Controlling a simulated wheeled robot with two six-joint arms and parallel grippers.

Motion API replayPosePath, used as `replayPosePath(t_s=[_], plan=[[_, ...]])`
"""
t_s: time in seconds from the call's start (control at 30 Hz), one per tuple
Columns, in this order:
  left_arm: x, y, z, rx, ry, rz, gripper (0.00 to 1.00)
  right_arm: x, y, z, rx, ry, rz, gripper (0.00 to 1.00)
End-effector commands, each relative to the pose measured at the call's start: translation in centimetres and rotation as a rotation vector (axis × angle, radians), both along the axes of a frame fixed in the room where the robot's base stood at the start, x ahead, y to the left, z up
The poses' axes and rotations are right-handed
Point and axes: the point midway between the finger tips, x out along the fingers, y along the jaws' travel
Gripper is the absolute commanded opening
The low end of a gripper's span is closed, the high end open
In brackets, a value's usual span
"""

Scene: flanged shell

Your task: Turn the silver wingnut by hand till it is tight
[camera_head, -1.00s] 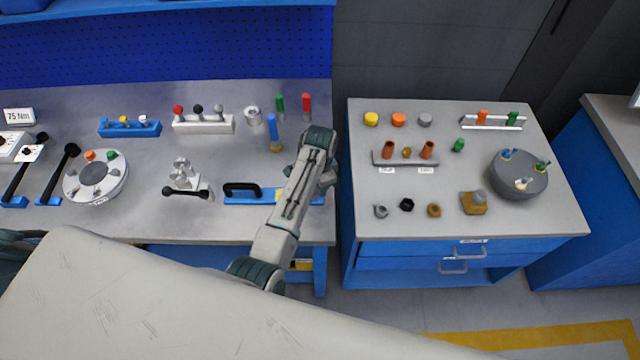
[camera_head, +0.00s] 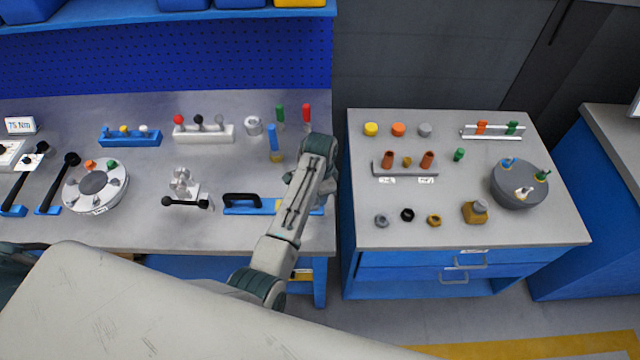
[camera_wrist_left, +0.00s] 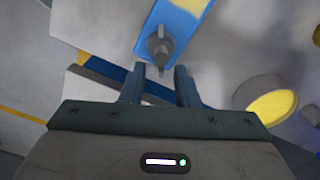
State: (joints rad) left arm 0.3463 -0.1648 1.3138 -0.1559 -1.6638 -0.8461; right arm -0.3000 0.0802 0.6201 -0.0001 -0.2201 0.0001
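In the left wrist view a grey-silver wingnut (camera_wrist_left: 160,45) sits upright on the end of a blue block (camera_wrist_left: 178,20) with a yellow patch. My left gripper (camera_wrist_left: 160,69) is open, with its two fingers apart just short of the wingnut and nothing between them. In the head view the blue fixture with a black handle (camera_head: 241,199) lies on the bench; my left arm covers its right part, and the wingnut and fingertips are hidden there. How tight the wingnut is cannot be told. My right gripper is not in view.
A blue cylinder with a yellowish base (camera_head: 274,143) stands close behind my left arm. A clamp with a black lever (camera_head: 184,190) is to the left. A grey cabinet top (camera_head: 450,237) with several caps, nuts and a round flange (camera_head: 516,190) is to the right, across a gap.

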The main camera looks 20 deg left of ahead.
Motion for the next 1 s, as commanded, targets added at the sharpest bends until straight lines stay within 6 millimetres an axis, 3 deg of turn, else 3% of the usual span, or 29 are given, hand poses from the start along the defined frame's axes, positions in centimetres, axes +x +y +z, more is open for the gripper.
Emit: replayPosePath(t_s=[0.3, 0.5, 0.7, 1.0], plan=[[0.1, 0.0, 6.0, -0.001, -0.006, 0.001, 0.28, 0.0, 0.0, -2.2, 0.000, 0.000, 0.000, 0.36], [0.0, 0.0, 8.8, -0.001, -0.003, 0.000, 0.28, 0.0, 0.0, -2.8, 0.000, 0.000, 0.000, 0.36], [0.0, 0.0, 9.7, -0.001, -0.001, 0.000, 0.28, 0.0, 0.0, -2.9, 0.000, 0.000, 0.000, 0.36], [0.3, 0.8, 9.2, 0.021, -0.026, 0.012, 0.28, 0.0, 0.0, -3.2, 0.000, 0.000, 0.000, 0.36]])
